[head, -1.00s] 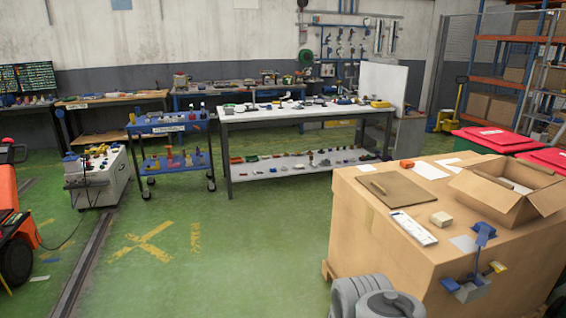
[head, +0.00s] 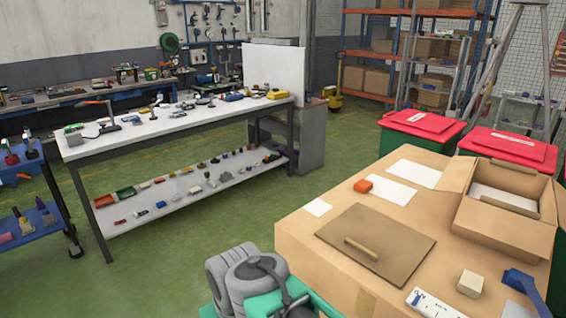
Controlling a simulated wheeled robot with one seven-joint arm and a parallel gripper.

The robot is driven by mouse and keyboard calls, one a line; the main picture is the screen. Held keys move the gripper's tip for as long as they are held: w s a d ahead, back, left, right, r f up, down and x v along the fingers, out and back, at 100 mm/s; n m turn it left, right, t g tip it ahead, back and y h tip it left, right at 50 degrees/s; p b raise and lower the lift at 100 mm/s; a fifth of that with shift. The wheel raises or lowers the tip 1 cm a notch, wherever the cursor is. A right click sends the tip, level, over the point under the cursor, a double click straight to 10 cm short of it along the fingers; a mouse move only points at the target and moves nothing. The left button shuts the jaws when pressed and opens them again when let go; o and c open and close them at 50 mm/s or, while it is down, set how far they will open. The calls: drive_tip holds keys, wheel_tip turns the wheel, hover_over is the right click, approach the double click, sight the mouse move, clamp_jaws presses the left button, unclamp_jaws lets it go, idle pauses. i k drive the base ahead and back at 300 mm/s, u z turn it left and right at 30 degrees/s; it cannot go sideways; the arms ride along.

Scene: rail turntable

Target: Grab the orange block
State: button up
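The orange block (head: 363,186) is a small brick-like piece. It lies on top of the large cardboard box (head: 350,284) at the right, near the far left part of the top. It touches or slightly overlaps the edge of a white sheet (head: 390,193). Its top and near side are in plain view, and nothing covers it. My gripper does not show in the head view.
A brown board (head: 385,238) with a wooden stick lies in front of the block. An open carton (head: 510,236), a cream block (head: 470,284) and a blue tool (head: 521,284) stand to the right. A white workbench (head: 180,128) is left, with green floor between.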

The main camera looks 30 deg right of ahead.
sight(363, 186)
drive_tip(key=i, duration=3.35)
drive_tip(key=z, duration=2.65)
drive_tip(key=i, duration=0.5)
drive_tip(key=z, duration=0.1)
